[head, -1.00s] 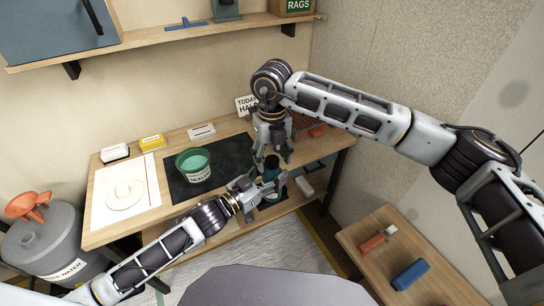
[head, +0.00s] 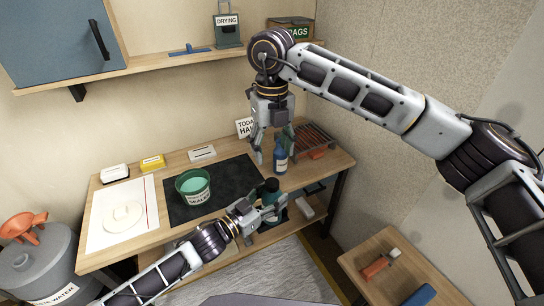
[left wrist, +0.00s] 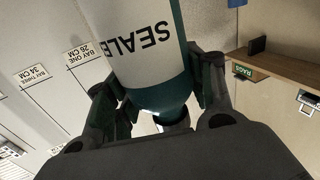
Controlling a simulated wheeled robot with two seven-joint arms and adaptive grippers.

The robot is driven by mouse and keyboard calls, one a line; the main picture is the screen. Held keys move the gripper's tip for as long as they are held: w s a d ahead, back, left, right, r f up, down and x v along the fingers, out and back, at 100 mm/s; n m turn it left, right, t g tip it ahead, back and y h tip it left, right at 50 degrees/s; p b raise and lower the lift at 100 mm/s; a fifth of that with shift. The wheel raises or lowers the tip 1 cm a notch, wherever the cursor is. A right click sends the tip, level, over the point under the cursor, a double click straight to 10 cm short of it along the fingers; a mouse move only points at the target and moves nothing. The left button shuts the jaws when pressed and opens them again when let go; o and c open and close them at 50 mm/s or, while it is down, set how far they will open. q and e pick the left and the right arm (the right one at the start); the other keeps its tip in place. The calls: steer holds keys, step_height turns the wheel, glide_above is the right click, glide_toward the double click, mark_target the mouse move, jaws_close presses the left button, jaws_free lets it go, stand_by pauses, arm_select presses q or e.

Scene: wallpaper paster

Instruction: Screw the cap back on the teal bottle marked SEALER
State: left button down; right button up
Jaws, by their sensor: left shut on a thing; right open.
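The teal SEALER bottle (head: 270,196) is upright in front of the bench's right part. In the left wrist view its teal body and white label (left wrist: 140,45) show upside down. My left gripper (head: 264,206) is shut around the bottle, with a finger on each side. A dark round top (head: 271,184), which looks like the cap, shows on the bottle. The same neck end is dark in the left wrist view (left wrist: 174,122), and I cannot tell how tightly it sits. My right gripper (head: 274,147) is open and empty above and behind the bottle.
A wire rack (head: 314,139) is at the back right. A low side table (head: 372,247) stands at lower right.

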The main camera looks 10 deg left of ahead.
steer(key=shift+r, duration=0.3)
steer(key=shift+a+f, duration=0.1)
stand_by(0.4)
